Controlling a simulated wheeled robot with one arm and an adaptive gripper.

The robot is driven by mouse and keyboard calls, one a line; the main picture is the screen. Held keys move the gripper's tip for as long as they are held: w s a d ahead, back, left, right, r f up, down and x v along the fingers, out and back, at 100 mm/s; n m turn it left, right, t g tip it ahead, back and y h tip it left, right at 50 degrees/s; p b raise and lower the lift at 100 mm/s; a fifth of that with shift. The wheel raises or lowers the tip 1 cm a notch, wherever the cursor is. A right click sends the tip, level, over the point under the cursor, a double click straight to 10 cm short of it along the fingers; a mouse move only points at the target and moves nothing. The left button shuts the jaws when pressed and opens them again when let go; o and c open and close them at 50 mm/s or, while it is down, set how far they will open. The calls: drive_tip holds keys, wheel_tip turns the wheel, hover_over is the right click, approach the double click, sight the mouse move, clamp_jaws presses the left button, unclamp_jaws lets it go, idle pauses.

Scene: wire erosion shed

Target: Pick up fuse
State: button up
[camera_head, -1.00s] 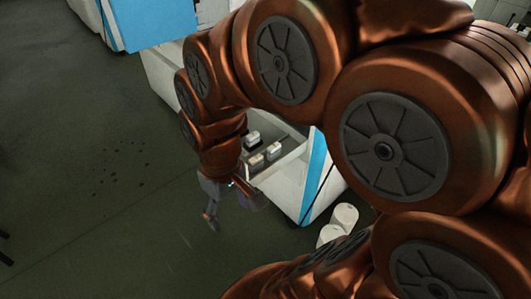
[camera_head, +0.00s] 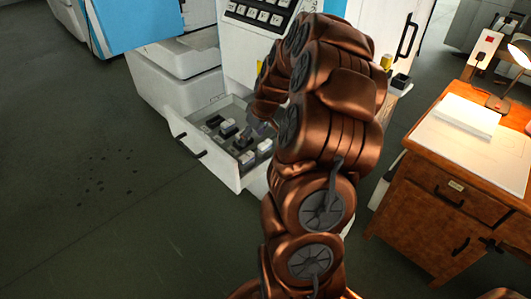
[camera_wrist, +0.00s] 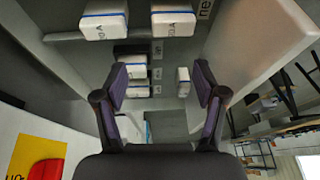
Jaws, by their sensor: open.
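Several fuse-like white blocks lie in an open white drawer (camera_head: 207,167). One block (camera_head: 228,128) is at the drawer's middle, and another (camera_head: 248,158) is near its front right. In the wrist view two larger white blocks with blue stripes (camera_wrist: 105,20) and (camera_wrist: 173,20) lie beyond my fingertips. Smaller white blocks (camera_wrist: 134,71) and (camera_wrist: 183,75) show between the fingers. I cannot tell which one is the task's fuse. My gripper (camera_wrist: 160,80) is open and empty, pointing into the drawer. In the head view my gripper (camera_head: 258,130) is partly hidden by my arm.
The drawer belongs to a white machine with a keypad (camera_head: 262,14). Its walls and divider edges surround my fingers closely. A wooden desk (camera_head: 440,205) with a lamp and papers stands to the right. The floor (camera_head: 110,230) left of the drawer is clear.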

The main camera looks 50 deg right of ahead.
sight(265, 142)
drive_tip(key=shift+h, duration=0.3)
drive_tip(key=d+f, duration=0.1)
drive_tip(key=d, duration=0.1)
drive_tip(key=d+f, duration=0.1)
drive_tip(key=d, duration=0.1)
drive_tip(key=d+f, duration=0.2)
drive_tip(key=d, duration=0.1)
drive_tip(key=shift+s, duration=0.3)
drive_tip(key=shift+x, duration=1.1)
drive_tip(key=shift+w+a+f, duration=0.1)
drive_tip(key=shift+f, duration=0.55)
drive_tip(key=shift+p+x, duration=0.55)
drive_tip(key=shift+x, duration=1.45)
drive_tip(key=shift+c, duration=0.4)
drive_tip(key=c, duration=0.9)
